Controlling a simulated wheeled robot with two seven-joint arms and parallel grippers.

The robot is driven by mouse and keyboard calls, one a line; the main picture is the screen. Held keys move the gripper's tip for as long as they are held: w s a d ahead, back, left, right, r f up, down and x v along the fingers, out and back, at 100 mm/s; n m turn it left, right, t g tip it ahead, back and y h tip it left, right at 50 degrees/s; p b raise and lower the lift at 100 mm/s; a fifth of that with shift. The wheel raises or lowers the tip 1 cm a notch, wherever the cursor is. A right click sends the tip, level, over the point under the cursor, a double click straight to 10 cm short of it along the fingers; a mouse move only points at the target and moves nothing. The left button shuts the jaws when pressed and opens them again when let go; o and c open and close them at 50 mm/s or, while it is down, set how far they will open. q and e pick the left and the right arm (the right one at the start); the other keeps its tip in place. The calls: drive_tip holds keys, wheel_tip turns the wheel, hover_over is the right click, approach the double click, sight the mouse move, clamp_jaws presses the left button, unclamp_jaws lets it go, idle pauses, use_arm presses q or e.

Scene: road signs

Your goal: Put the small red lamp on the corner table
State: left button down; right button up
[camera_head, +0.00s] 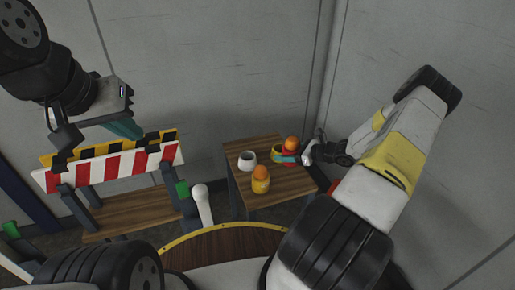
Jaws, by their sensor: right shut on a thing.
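The small red lamp (291,144), with an orange dome, is at the far right part of the corner table (277,194). My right gripper (288,156) reaches in from the right and is shut on its lower part. The teal fingers hide much of the lamp's base, and I cannot tell whether it touches the tabletop. My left gripper (92,142) is at the left, open and empty, in front of the wall and above the striped barrier.
A white cup (248,160) and a yellow lamp (260,182) with an orange dome stand on the table. A red-and-white striped barrier (112,168) and a wooden bench (130,214) are at the left. Grey walls meet behind the table.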

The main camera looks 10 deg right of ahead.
wheel_tip(320, 180, down, 2)
drive_tip(key=d, duration=0.2)
hover_over(287, 176)
wheel_tip(287, 176, down, 6)
drive_tip(key=shift+a+r, duration=0.1)
drive_tip(key=shift+r, duration=0.1)
drive_tip(key=shift+s+f, duration=0.1)
drive_tip(key=shift+f, duration=1.85)
drive_tip(key=o, duration=1.7)
drive_tip(key=shift+f, duration=0.15)
